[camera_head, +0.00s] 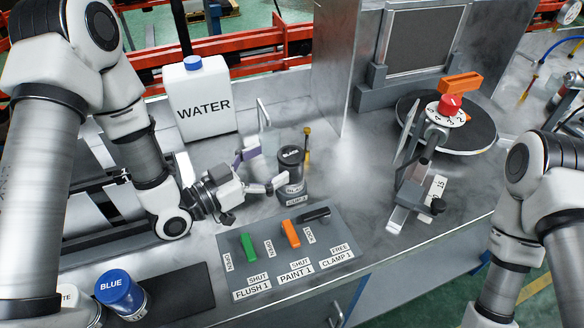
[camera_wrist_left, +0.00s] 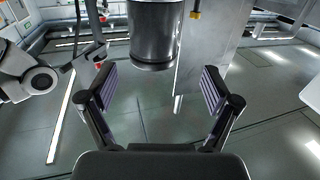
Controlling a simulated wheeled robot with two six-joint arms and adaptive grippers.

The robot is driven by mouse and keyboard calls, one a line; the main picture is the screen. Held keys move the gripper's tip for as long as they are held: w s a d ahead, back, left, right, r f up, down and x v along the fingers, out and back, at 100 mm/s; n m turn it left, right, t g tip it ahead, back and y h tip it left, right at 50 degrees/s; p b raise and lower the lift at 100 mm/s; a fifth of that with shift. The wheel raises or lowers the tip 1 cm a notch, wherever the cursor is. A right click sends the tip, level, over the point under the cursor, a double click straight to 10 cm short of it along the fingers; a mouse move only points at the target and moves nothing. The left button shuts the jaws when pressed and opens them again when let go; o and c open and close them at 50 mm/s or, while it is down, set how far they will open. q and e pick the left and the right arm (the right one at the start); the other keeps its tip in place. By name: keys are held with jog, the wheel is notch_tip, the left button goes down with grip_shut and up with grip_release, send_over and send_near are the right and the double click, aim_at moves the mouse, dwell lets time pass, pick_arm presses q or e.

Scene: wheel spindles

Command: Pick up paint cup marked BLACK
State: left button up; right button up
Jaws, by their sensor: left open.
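The paint cup marked BLACK (camera_head: 291,168) is a dark cup with a black lid, standing upright at a spot labelled CUP 1. My left gripper (camera_head: 264,167) is open just left of the cup, level with it, its fingers pointing towards it. In the left wrist view the dark cup (camera_wrist_left: 155,38) is centred at the top, between and beyond the open fingertips (camera_wrist_left: 159,80), with purple-grey pads. No finger visibly touches the cup. My right arm shows at the right of the head view, but its gripper is out of sight.
A white WATER container (camera_head: 202,98) stands behind the left gripper. A lever panel (camera_head: 285,265) lies in front of the cup. A blue-lidded BLUE cup (camera_head: 121,293) stands at lower left. A clamp stand (camera_head: 420,190) and round turntable (camera_head: 475,135) stand to the right.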

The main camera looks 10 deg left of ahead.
aim_at(291, 154)
pick_arm(q)
jog(key=x, duration=0.1)
jog(key=p+x, duration=0.1)
jog(key=x, duration=0.2)
jog(key=shift+d+r+p, duration=0.3)
jog(key=shift+d, duration=0.2)
jog(key=shift+w+d+f, duration=0.1)
jog(key=shift+w+d, duration=0.2)
jog(key=shift+a, duration=0.15)
jog(key=c, duration=1.5)
